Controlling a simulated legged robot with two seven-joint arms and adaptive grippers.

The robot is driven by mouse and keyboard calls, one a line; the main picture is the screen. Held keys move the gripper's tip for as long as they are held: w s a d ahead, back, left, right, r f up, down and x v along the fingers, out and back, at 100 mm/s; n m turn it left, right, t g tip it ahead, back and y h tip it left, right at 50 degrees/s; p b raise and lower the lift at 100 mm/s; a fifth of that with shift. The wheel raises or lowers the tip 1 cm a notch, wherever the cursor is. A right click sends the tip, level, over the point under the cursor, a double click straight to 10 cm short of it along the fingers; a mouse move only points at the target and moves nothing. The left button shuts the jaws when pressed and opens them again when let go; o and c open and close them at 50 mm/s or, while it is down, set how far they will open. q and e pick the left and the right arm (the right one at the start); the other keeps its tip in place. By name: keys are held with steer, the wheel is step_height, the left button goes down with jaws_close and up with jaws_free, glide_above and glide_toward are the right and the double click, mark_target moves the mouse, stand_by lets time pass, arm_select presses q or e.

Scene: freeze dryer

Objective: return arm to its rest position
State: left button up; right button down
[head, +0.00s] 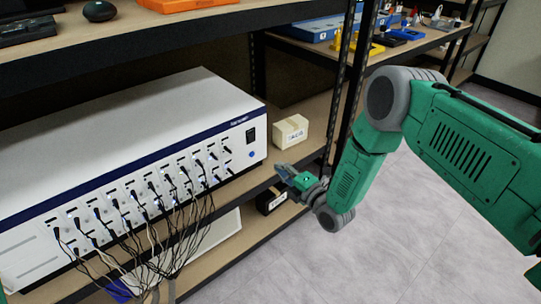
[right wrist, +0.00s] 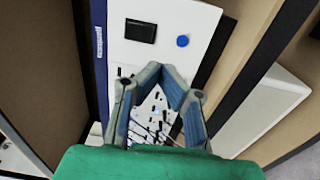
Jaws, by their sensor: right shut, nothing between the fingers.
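My right arm, green with grey joints, comes in from the right of the head view. Its gripper (head: 281,171) is shut and empty, just in front of the shelf edge, to the right of and below the end of the white machine (head: 130,125). In the right wrist view the gripper (right wrist: 163,70) has its fingertips together. Beyond them is the machine's front panel (right wrist: 165,25) with a black switch (right wrist: 140,31) and a blue button (right wrist: 182,41). Whether the fingers touch anything cannot be told. My left gripper is not in view.
Several cables (head: 165,215) hang from the machine's front. A dark box (head: 270,200) sits on the shelf below. A black rack post (head: 345,85) stands close to my right arm. The floor (head: 390,240) is clear.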

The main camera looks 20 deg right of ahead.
steer(key=s+f+m+g+h+p, duration=0.25)
steer(key=s+m+g, duration=0.3)
steer(key=s, duration=0.55)
steer(key=s+f+m+g+h+p, duration=0.1)
steer(key=s+f+m+g+p, duration=0.1)
steer(key=s+m+g+p, duration=0.65)
steer(key=s+d+r+m+g+h, duration=0.1)
steer(key=s+m, duration=0.1)
steer(key=s, duration=0.5)
steer(key=s+d+r+m+b, duration=0.1)
steer(key=s+d+r+m, duration=0.1)
steer(key=s, duration=0.5)
steer(key=s+d+r+m+g+h+b, duration=0.1)
steer(key=s+m, duration=0.2)
steer(key=s, duration=0.4)
steer(key=shift+d+r+g+h, duration=0.25)
steer(key=shift+r+g+h, duration=0.05)
steer(key=shift+r+h, duration=0.05)
steer(key=shift+s, duration=0.1)
